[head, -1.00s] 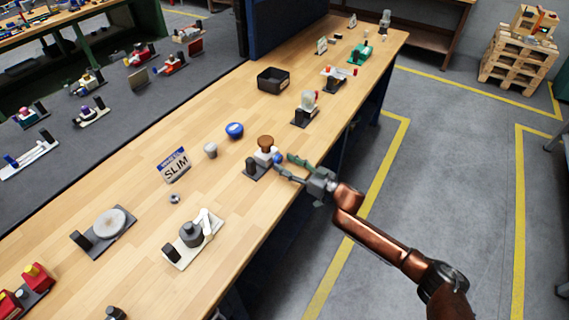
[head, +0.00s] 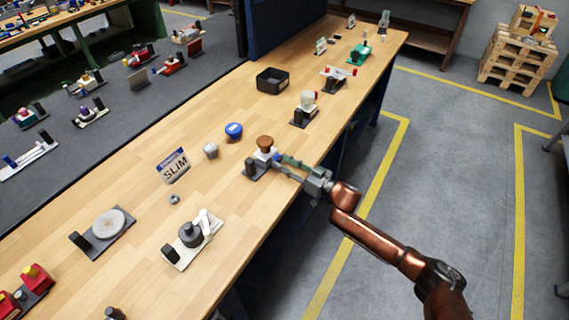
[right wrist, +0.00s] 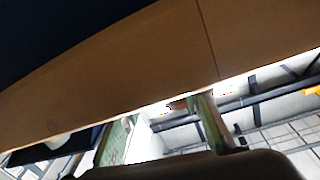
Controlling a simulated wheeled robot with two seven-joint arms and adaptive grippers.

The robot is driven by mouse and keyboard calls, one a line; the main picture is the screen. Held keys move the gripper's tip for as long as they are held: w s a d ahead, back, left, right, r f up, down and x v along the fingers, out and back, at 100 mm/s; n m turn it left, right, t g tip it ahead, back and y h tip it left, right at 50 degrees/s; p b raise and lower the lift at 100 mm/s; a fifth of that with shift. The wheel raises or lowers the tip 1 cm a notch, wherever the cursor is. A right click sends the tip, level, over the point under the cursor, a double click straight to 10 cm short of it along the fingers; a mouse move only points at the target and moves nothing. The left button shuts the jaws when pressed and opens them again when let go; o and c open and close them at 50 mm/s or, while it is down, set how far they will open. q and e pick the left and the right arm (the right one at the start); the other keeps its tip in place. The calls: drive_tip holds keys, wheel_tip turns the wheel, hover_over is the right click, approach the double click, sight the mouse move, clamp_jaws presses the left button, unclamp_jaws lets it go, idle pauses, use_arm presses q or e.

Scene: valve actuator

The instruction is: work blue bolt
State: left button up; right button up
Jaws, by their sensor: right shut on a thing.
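The blue bolt (head: 275,156) is on the side of a small pale fixture with a brown round knob (head: 265,142) on top, standing on a dark base on the wooden bench. Only a little blue shows at my fingertips. My right gripper (head: 279,163) reaches in from the bench's right edge, its fingers close together and shut on the blue bolt. In the right wrist view the fingers (right wrist: 165,135) show at the bottom with pale parts between them; the bolt cannot be made out there. My left gripper is not in view.
A blue round object (head: 233,131), a grey cup-like piece (head: 210,150) and a "SLIM" sign (head: 174,167) stand left of the fixture. A black bin (head: 273,80) and a fixture with a pale top (head: 305,108) are farther back. A grey device (head: 191,235) is nearer.

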drive_tip(key=shift+n, duration=0.3)
drive_tip(key=n+p, duration=0.1)
drive_tip(key=n, duration=0.1)
drive_tip(key=shift+r+n, duration=0.1)
drive_tip(key=shift+n, duration=2)
drive_tip(key=o, duration=1.2)
drive_tip(key=shift+c, duration=0.2)
